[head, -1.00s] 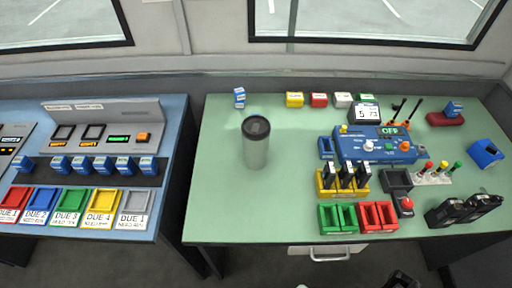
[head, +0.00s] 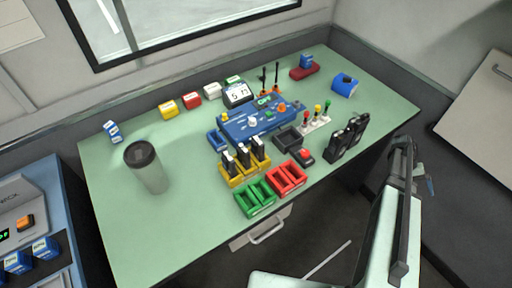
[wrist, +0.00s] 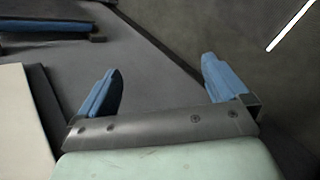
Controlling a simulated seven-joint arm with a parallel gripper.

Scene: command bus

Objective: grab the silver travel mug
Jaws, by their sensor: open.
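The silver travel mug (head: 150,175) stands upright on the left part of the green table (head: 190,215) in the head view. It has a dark lid, and nothing touches it. My gripper (head: 424,178) is at the far right of the head view, beyond the table's right edge and well away from the mug. In the wrist view my gripper (wrist: 162,75) shows two blue fingers spread wide with nothing between them. The mug does not show in the wrist view.
A blue control box (head: 255,122), yellow holder (head: 245,172), green trays (head: 255,198), red trays (head: 287,179) and black radios (head: 346,140) crowd the table's middle and right. The table around the mug is clear.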

